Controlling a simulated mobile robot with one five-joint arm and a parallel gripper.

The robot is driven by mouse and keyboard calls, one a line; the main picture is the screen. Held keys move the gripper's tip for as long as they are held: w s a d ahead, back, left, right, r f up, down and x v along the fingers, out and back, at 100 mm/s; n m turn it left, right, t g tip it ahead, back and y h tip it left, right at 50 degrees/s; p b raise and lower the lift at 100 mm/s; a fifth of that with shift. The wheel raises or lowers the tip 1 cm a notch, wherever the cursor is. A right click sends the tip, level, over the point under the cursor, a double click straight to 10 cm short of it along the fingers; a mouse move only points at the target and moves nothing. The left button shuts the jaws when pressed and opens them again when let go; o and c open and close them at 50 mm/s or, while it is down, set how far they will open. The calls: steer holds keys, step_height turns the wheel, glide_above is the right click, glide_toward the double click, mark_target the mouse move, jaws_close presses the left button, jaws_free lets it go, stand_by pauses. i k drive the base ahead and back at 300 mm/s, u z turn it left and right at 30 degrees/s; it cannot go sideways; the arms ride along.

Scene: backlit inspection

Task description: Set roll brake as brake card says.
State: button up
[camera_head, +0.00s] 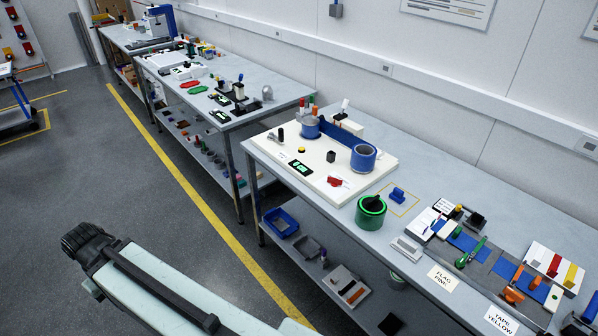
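A white board (385,168) on the near bench carries two blue rolls, one at the left rear (311,126) and one at the right (363,158), with a dark blue bar between them. A red lever-like part (335,181), a black block (331,156), a yellow button (302,150) and a black unit with a lit green display (301,168) sit on the board. I cannot tell which part is the roll brake. I can make out no brake card. My pale arm link crosses the lower left, away from the bench; my gripper's fingers do not show.
A green pot (370,212) and a blue piece (398,195) stand right of the board. Cards reading FLAG PINE (443,278) and TAPE YELLOW (501,320) lie near the front edge. Tools and blocks crowd the right end. The floor left of the bench is clear.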

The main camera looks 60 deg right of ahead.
mark_target(335, 182)
steer(key=u, duration=0.05)
steer(key=i, duration=1.15)
steer(key=z, duration=0.7)
steer(key=i, duration=0.85)
steer(key=z, duration=0.65)
steer(key=k, duration=0.7)
steer(key=z, duration=0.25)
steer(key=i, duration=0.7)
steer(key=u, duration=0.1)
